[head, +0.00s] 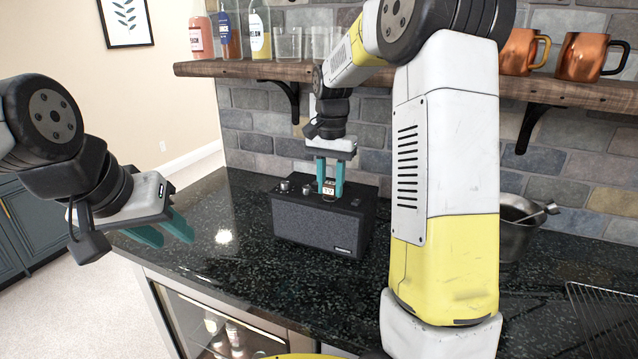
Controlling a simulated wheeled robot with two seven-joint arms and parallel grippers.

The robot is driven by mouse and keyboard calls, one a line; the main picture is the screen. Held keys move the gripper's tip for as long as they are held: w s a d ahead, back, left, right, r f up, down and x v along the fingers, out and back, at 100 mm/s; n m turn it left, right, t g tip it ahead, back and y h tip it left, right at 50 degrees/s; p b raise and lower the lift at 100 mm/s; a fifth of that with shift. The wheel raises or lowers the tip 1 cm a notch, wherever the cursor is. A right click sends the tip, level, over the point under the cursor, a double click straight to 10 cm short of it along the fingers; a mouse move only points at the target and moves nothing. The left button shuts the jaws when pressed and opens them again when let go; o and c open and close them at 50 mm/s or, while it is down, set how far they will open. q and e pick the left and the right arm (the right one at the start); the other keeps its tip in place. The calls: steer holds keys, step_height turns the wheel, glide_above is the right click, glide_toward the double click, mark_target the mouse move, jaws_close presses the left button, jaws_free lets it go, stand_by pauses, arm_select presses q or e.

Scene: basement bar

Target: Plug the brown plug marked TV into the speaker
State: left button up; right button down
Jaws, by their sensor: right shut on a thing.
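The speaker (315,228) is a black box with a grey grille front and knobs on its top, standing on the dark counter. My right gripper (329,187) points down over the speaker's top, its teal fingers shut on the brown plug (329,189), whose label appears to read TV. The plug is at or just above the speaker's top; I cannot tell whether it is seated in a socket. My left gripper (168,234) is open and empty, off to the left of the speaker near the counter's edge.
The dark counter (215,255) is clear left of the speaker. A wooden shelf (225,70) with bottles, glasses and copper mugs (583,57) runs above. A metal bucket (515,236) and a wire rack (605,315) stand at right. A glass-door cooler (215,330) is below.

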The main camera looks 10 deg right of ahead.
steer(key=shift+f, duration=0.25)
stand_by(0.7)
steer(key=c, duration=1)
jaws_free()
steer(key=shift+o, duration=0.2)
step_height(320, 180, up, 7)
steer(key=shift+r, duration=0.4)
